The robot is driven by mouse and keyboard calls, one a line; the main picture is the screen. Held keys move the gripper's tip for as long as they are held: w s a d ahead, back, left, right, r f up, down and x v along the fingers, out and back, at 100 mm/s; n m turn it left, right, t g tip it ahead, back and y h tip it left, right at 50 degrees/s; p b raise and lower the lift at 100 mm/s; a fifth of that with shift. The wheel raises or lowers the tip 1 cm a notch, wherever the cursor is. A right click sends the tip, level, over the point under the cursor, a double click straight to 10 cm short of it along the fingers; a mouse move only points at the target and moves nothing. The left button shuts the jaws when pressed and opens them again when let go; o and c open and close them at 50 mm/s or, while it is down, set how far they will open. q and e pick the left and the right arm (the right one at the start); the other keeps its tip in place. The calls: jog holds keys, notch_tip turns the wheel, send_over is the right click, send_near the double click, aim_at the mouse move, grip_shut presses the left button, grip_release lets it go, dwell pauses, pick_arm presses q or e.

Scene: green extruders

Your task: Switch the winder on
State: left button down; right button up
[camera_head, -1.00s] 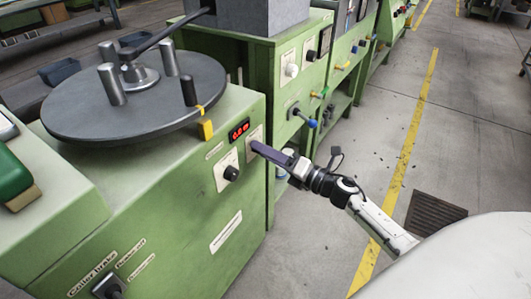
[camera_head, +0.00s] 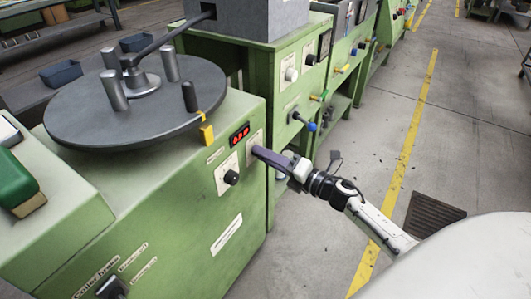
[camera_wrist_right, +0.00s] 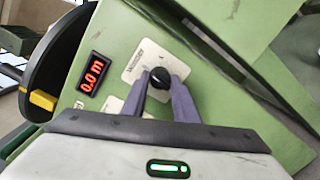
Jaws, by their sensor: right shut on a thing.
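The winder is the green machine (camera_head: 165,215) with a dark grey round plate (camera_head: 105,115) on top. Its front has a red lit display (camera_head: 239,134), which reads 0.0 m in the right wrist view (camera_wrist_right: 91,75). A black knob (camera_wrist_right: 159,77) sits on a cream label plate (camera_wrist_right: 145,58) beside the display. My right gripper (camera_head: 256,151) is at this front panel, and its purple fingers are shut on the knob, one on each side. In the head view the fingers hide this knob. My left gripper is not in view.
A second black knob (camera_head: 231,177) sits on a cream plate below the display. Another green machine (camera_head: 300,85) with knobs and levers stands close behind the winder. Open floor (camera_head: 320,235) with a yellow line (camera_head: 413,125) lies to the right.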

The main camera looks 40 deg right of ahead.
pick_arm(q)
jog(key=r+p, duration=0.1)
jog(key=p, duration=0.2)
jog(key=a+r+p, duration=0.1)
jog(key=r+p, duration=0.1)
jog(key=p, duration=0.1)
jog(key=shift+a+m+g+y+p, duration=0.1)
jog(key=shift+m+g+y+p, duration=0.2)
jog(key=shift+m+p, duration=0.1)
pick_arm(e)
jog(key=m, duration=0.9)
jog(key=shift+r+m+g+y, duration=0.3)
jog(key=shift+g, duration=0.1)
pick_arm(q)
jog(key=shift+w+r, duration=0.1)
pick_arm(e)
jog(key=shift+d, duration=0.1)
jog(key=o, duration=1)
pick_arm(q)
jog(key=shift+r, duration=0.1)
